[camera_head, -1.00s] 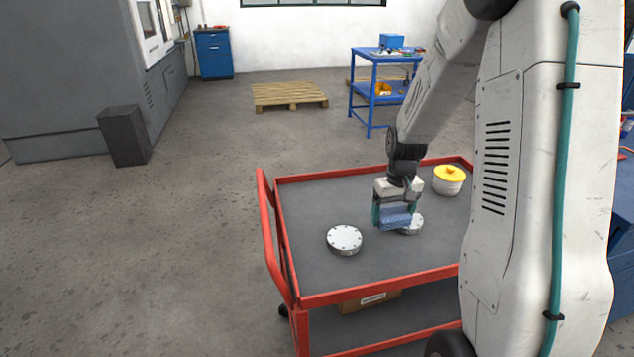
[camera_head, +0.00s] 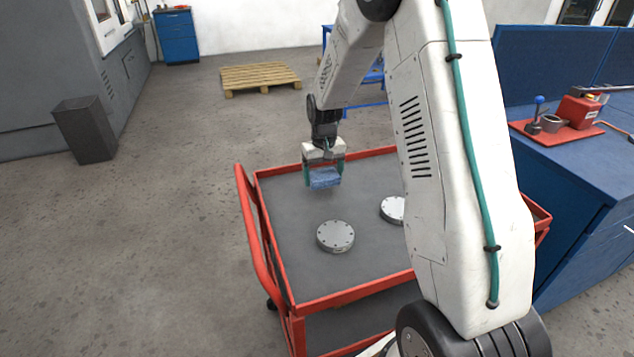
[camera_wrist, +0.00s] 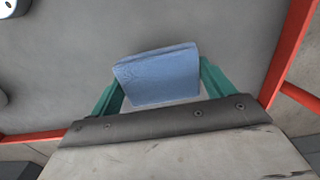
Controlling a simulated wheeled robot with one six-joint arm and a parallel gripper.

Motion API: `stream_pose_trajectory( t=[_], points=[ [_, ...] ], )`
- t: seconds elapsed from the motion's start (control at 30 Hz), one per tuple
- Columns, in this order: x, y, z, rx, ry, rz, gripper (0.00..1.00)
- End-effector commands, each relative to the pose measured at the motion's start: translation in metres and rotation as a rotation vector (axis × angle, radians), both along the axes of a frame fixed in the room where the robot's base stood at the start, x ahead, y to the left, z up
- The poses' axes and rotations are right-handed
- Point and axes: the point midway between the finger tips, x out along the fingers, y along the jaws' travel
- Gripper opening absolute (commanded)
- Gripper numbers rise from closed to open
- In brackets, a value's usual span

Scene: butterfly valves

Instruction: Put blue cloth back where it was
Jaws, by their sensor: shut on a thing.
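My gripper (camera_head: 324,174) is shut on the folded blue cloth (camera_head: 325,180) above the far left part of the red cart's grey top (camera_head: 290,235). In the wrist view the cloth (camera_wrist: 158,76) sits between the green fingers of my gripper (camera_wrist: 160,82). The grey cart top lies beneath it. I cannot tell how high the cloth is above the surface.
A round metal disc with bolts (camera_head: 335,237) lies on the cart, nearer than the cloth. Another disc (camera_head: 393,209) lies to its right, partly behind my arm. A red rim (camera_head: 350,292) edges the cart. A blue workbench (camera_head: 575,200) stands at the right.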

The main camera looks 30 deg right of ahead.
Motion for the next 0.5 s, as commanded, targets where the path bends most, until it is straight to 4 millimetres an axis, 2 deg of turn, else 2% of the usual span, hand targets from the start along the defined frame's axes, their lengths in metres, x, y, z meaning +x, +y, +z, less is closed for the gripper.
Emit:
stream_pose_trajectory(
  t=[0.27, 0.5],
  points=[
    [0.021, 0.010, -0.002, 0.000, 0.000, 0.002, 0.56],
    [0.020, 0.010, -0.036, 0.000, 0.002, 0.000, 0.56]
  ],
)
